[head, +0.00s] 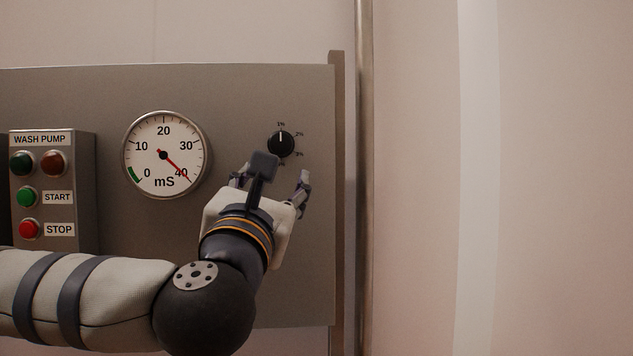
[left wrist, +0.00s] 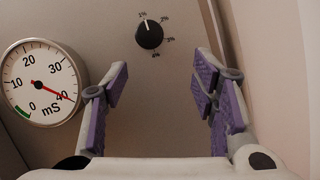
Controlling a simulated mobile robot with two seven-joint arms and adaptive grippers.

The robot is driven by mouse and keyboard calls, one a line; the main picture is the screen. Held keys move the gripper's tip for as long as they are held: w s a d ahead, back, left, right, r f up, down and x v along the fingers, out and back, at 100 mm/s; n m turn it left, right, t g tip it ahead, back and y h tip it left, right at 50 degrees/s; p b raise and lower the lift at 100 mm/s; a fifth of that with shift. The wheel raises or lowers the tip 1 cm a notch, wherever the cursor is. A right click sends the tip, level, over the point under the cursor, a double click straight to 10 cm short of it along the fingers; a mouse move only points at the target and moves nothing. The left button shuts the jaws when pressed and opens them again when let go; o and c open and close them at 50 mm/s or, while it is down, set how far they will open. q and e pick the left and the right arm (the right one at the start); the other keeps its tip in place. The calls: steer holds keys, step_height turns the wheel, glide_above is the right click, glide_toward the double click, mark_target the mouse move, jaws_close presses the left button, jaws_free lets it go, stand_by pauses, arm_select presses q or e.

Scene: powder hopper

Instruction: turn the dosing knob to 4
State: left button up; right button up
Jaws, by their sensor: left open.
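The black dosing knob (head: 281,144) is on the grey panel, with marks from 1% to 4% around its upper and right side. Its white pointer line is at the 1% mark. The knob also shows in the left wrist view (left wrist: 149,35), ahead of the fingers and apart from them. My left gripper (head: 272,178) is just below the knob in the head view, open and empty. In the left wrist view its purple-padded fingers (left wrist: 160,85) stand wide apart, with bare panel between them. In the head view my wrist camera hides part of the lowest mark. My right gripper is not in view.
A round mS gauge (head: 166,155) is left of the knob, its red needle near 40. A wash pump box (head: 52,188) with several lamps and buttons is farther left. A vertical metal post (head: 364,190) stands right of the panel's edge.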

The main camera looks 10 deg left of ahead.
mark_target(280, 144)
arm_select(q)
steer(key=shift+n+y, duration=0.3)
steer(key=shift+n, duration=0.1)
steer(key=x, duration=0.4)
steer(key=r+x, duration=0.1)
steer(key=x, duration=0.3)
steer(key=a+x, duration=0.1)
steer(key=x, duration=0.3)
steer(key=shift+s+r, duration=0.3)
steer(key=shift+s, duration=0.1)
steer(key=shift+c, duration=0.6)
steer(key=c, duration=1)
